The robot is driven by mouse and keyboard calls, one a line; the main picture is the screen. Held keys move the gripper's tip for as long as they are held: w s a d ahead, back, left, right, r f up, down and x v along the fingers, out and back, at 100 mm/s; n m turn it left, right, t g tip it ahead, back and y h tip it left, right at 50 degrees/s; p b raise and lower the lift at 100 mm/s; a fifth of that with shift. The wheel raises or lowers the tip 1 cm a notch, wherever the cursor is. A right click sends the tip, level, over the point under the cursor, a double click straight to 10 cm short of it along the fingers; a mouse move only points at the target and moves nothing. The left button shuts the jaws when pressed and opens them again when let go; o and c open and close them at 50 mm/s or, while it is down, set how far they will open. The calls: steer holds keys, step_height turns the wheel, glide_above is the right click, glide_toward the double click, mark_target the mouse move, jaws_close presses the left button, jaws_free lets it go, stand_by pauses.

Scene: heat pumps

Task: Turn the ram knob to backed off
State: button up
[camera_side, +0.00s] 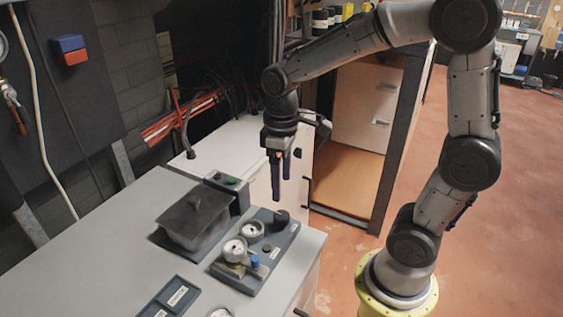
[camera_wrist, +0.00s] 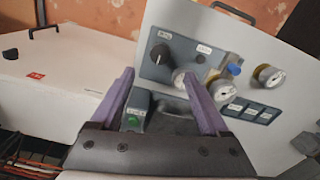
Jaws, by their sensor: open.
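The ram knob is most likely the black knob (camera_side: 281,216) at the far right end of the grey panel (camera_side: 262,275) on the worktop. In the wrist view the black knob (camera_wrist: 160,53) stands at the panel's left end with a pale label above it, too small to read. My gripper (camera_side: 281,184) points down and hangs above the knob, apart from it. In the wrist view my gripper (camera_wrist: 158,74) shows two purple fingers spread wide with nothing between them. The knob's pointer direction cannot be made out.
Two dials (camera_side: 234,249), a brass fitting and a blue cap (camera_side: 255,262) sit on the panel near the knob. A dark lidded box (camera_side: 193,218) and a unit with a green button (camera_side: 231,181) stand behind. The worktop's left part (camera_side: 80,245) is clear.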

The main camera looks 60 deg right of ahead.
steer(key=shift+r, duration=2.35)
steer(key=shift+r, duration=0.1)
steer(key=s+a+r+m+t, duration=0.1)
steer(key=s+t, duration=0.4)
steer(key=s, duration=0.7)
steer(key=shift+a+r+m+t, duration=0.3)
steer(key=shift+a+m, duration=0.2)
steer(key=shift+m, duration=0.2)
